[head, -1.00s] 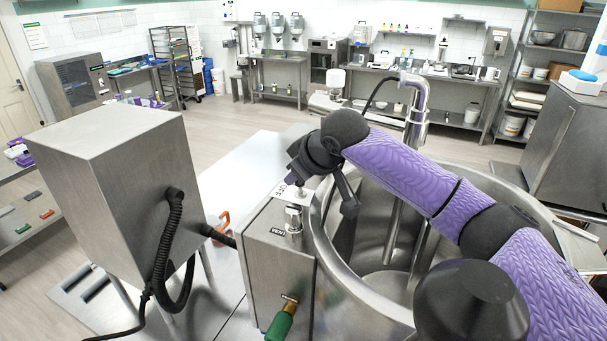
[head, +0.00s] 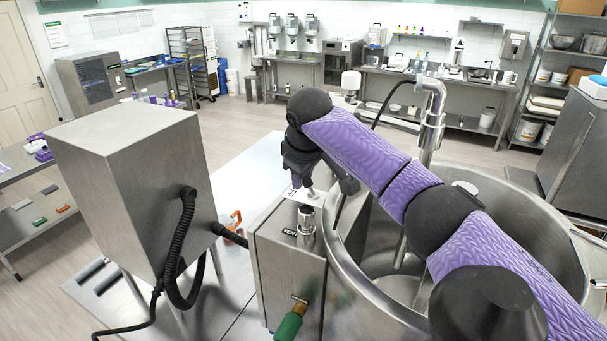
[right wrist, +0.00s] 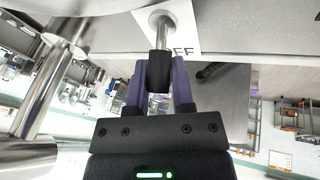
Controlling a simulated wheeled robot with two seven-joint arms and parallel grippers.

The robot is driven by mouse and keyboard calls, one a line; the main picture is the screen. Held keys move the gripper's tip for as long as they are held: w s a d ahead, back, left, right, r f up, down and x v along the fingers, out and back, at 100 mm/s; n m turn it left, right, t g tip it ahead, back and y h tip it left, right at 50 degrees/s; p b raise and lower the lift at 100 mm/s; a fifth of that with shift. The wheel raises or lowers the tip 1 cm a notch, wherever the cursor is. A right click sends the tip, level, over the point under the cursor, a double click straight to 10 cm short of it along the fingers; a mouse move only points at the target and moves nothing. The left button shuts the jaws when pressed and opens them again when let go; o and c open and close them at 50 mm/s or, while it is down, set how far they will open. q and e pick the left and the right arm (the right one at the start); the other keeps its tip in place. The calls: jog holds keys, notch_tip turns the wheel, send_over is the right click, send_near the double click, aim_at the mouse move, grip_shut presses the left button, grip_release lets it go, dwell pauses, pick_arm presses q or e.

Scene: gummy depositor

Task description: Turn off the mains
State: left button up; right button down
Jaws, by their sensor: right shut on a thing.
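The mains switch is a short metal lever (right wrist: 162,38) with a black grip (right wrist: 160,73), rising from a white plate (right wrist: 181,27) whose visible letters read "FF". My right gripper (right wrist: 154,84) is shut on the black grip, with a purple finger at each side. In the head view, my right gripper (head: 304,178) sits above the steel box (head: 285,275) beside the kettle. The lever's lower metal part (head: 311,193) shows just below it, and the white plate (head: 296,196) is partly hidden. My left gripper is in neither view.
A round steel kettle (head: 343,275) stands right of the box. A steel cabinet (head: 135,190) with a black hose (head: 168,255) stands left. An orange-handled item (head: 234,220) lies between.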

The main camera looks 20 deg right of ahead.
jog(key=shift+c, duration=2.4)
grip_release()
jog(key=b+v, duration=0.3)
jog(key=v, duration=0.7)
jog(key=shift+f, duration=0.1)
